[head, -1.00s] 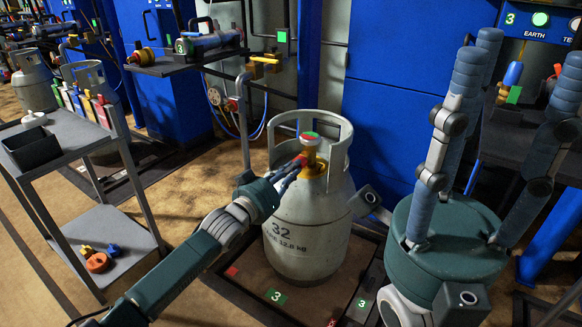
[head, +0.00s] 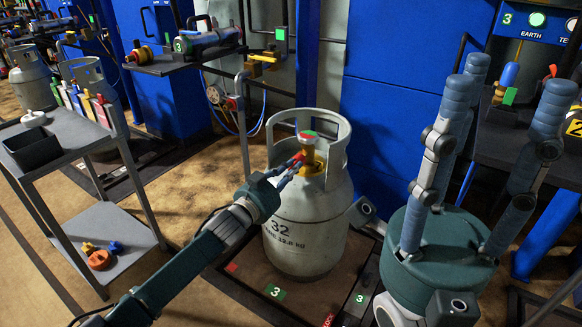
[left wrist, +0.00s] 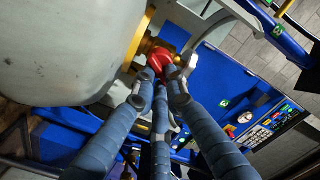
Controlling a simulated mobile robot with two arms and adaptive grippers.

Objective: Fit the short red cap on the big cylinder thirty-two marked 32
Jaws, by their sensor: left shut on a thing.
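The big grey cylinder marked 32 (head: 308,225) stands upright on its low platform, with a handle collar around the brass valve (head: 308,155) on top. The short red cap (left wrist: 158,62) is between my left gripper's fingertips (left wrist: 160,88), against or very close to the brass side outlet of the valve (left wrist: 172,45). I cannot tell whether it is seated. In the head view my left gripper (head: 287,172) reaches into the collar opening from the left, shut on the cap. My right gripper (head: 490,170) is open and empty, fingers up, right of the cylinder.
A grey cart (head: 75,150) at the left holds a black bin (head: 35,148) and several coloured items, with small orange and blue parts on its lower shelf. A blue cabinet (head: 400,120) stands behind the cylinder. Green number 3 tags mark the platform.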

